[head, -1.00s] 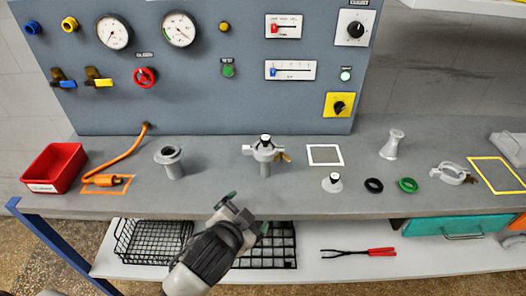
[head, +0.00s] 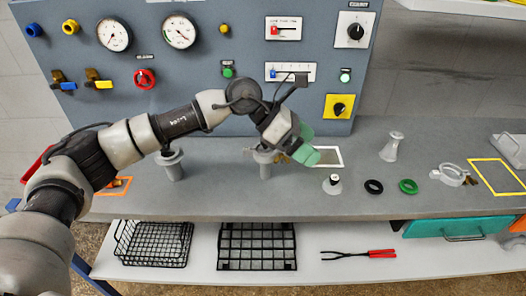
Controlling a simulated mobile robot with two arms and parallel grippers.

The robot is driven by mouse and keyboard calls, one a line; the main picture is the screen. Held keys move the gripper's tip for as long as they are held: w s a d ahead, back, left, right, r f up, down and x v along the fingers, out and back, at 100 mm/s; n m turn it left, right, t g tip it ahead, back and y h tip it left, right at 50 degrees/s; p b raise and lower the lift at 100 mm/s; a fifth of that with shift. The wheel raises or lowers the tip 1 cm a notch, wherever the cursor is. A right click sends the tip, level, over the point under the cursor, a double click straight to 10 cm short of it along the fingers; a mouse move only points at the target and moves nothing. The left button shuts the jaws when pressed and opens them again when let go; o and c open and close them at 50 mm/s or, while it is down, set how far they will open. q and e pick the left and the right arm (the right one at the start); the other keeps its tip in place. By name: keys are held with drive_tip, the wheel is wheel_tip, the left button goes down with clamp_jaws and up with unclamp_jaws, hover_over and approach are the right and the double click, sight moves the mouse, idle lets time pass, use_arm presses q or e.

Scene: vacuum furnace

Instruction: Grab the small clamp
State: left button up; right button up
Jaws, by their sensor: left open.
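My left gripper (head: 309,146) is open and empty, with green fingers, above the middle of the bench. It covers most of the metal fitting with a clamp round its top. Only that fitting's lower stem (head: 264,170) and a bit of brass show behind it. A loose silver ring clamp (head: 452,174) with a brass screw lies on the bench at the right, well apart from the gripper. I cannot tell from size alone which clamp is the small one. My right gripper is not in view.
A small flange with a black knob (head: 332,184), a black ring (head: 373,186), a green ring (head: 408,186) and a grey conical fitting (head: 392,147) stand between gripper and loose clamp. The gauge panel (head: 210,100) rises behind. A shelf with wire baskets (head: 152,243) lies below.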

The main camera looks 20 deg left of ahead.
sight(265, 147)
use_arm(q)
drive_tip(key=w+a+r+y, duration=0.1)
drive_tip(key=w+a+y, duration=0.15)
drive_tip(key=a, duration=0.45)
drive_tip(key=w+a+r+y, duration=0.1)
drive_tip(key=a+r+y, duration=0.1)
drive_tip(key=a+y, duration=0.3)
drive_tip(key=shift+m+t+h, duration=0.3)
drive_tip(key=shift+m+h, duration=0.05)
drive_tip(key=shift+m, duration=0.15)
drive_tip(key=f, duration=0.2)
drive_tip(key=w+f+p, duration=0.1)
drive_tip(key=f, duration=0.2)
drive_tip(key=shift+d+f, duration=0.3)
drive_tip(key=shift+f, duration=0.45)
drive_tip(key=p+x, duration=0.1)
drive_tip(key=x, duration=0.3)
drive_tip(key=shift+w+f, duration=0.1)
drive_tip(key=shift+f, duration=0.15)
drive_tip(key=shift+c, duration=0.4)
drive_tip(key=c, duration=0.7)
drive_tip(key=shift+r, duration=0.1)
drive_tip(key=shift+c, duration=0.4)
